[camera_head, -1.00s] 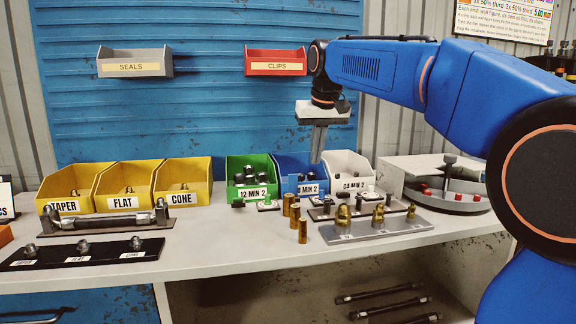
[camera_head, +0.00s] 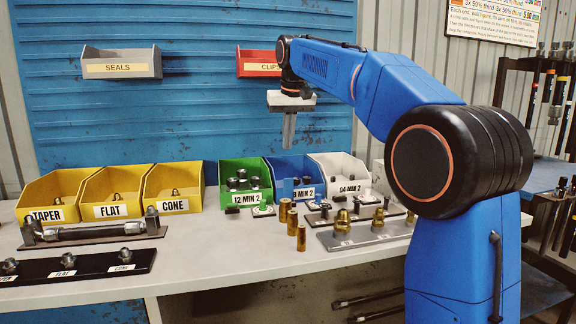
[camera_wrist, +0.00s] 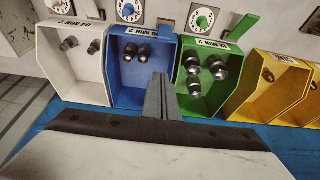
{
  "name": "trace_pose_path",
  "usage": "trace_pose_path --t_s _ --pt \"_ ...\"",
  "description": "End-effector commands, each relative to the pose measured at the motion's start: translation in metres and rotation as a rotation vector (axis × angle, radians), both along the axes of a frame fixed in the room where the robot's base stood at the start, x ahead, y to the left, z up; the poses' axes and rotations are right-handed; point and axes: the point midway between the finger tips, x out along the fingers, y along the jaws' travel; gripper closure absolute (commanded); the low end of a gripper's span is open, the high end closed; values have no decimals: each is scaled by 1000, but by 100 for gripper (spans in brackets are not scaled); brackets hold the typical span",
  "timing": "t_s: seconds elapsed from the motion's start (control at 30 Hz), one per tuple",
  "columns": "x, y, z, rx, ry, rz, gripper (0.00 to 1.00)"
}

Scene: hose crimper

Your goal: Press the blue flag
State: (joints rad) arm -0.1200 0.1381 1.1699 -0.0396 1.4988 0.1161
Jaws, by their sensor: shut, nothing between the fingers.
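The blue bin (camera_head: 284,168) stands between the green and white bins, with a few dark fittings in it. It also shows in the wrist view (camera_wrist: 133,94). In front of it, a white dial card with a small blue piece (camera_wrist: 129,10) is cut by the top edge of the wrist view. My gripper (camera_head: 289,146) hangs pointing down above and behind the bins, shut and empty. In the wrist view its fingertips (camera_wrist: 160,82) overlap the blue bin, apart from the dial card.
The white bin (camera_wrist: 82,78) is on the other side. Brass fittings on a grey plate (camera_head: 362,236) and loose brass cylinders (camera_head: 301,238) stand in front. Wall trays hang behind.

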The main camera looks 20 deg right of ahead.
Motion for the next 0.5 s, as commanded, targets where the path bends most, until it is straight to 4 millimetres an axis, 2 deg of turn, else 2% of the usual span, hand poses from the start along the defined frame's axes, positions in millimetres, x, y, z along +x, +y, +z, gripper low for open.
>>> trace_pose_path --t_s 0.17,0.5 --pt "5 0 -15 0 2 0 100" --pt "24 0 -70 0 4 0 100"
